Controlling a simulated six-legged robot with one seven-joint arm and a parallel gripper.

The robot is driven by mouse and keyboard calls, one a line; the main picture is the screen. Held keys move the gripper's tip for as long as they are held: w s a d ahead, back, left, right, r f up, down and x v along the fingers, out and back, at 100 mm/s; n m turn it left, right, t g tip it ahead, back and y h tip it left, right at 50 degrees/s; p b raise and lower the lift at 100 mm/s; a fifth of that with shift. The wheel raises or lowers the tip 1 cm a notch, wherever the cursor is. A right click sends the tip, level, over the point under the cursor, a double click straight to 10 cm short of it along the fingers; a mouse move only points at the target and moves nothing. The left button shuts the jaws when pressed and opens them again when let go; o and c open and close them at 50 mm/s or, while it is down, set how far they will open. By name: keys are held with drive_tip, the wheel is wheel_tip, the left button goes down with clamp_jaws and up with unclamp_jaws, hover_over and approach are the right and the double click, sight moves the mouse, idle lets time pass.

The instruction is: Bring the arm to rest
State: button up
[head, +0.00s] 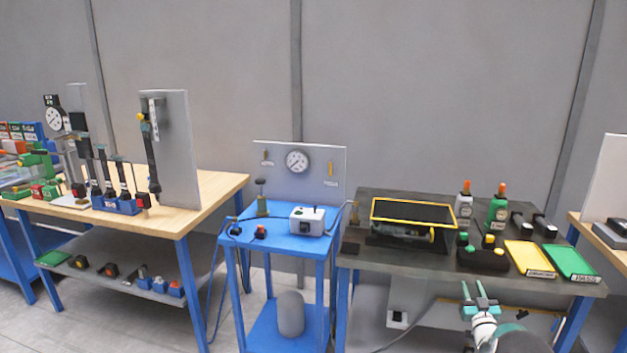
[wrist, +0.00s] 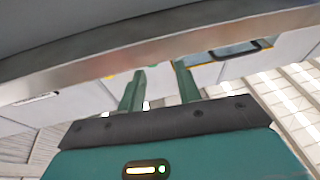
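My gripper (head: 475,290) shows at the lower right of the head view, in front of the front edge of the dark bench (head: 372,273). Its two teal fingers stand apart. In the wrist view the gripper (wrist: 159,70) has its green fingers spread, with nothing visible between them. Part of my arm shows below the gripper in the head view, cut off by the picture's bottom edge.
The dark bench holds a yellow-framed box (head: 412,212), bottles, a yellow tray (head: 530,258) and a green tray (head: 570,262). A blue stand (head: 285,240) and a wooden bench (head: 215,190) stand to the left. A broad grey edge (wrist: 110,65) crosses the wrist view close to the fingers.

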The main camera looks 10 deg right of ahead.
drive_tip(key=w+a+r+g, duration=0.2)
drive_tip(key=w+a+r, duration=0.35)
drive_tip(key=r, duration=0.45)
drive_tip(key=s+a+r+g+y, duration=0.1)
drive_tip(key=s+a+r+g, duration=0.15)
drive_tip(key=a+r, duration=0.75)
drive_tip(key=s+a+r+g+y, duration=0.1)
drive_tip(key=s+a+r+g, duration=0.15)
drive_tip(key=a+r, duration=0.75)
drive_tip(key=s+a+n+g+y, duration=0.15)
drive_tip(key=s+a+g, duration=0.25)
drive_tip(key=s+a, duration=1.45)
drive_tip(key=s+a+f+g+y, duration=0.1)
drive_tip(key=s+a+f, duration=0.1)
drive_tip(key=s+a, duration=0.3)
drive_tip(key=s+a+f+n+g+y, duration=0.1)
drive_tip(key=s+a, duration=0.4)
drive_tip(key=s, duration=0.9)
wheel_tip(320, 180, down, 2)
drive_tip(key=shift+s+a+f+g+y, duration=0.2)
drive_tip(key=shift+a+g+y, duration=0.15)
drive_tip(key=shift+g+y, duration=0.35)
drive_tip(key=shift+d, duration=0.15)
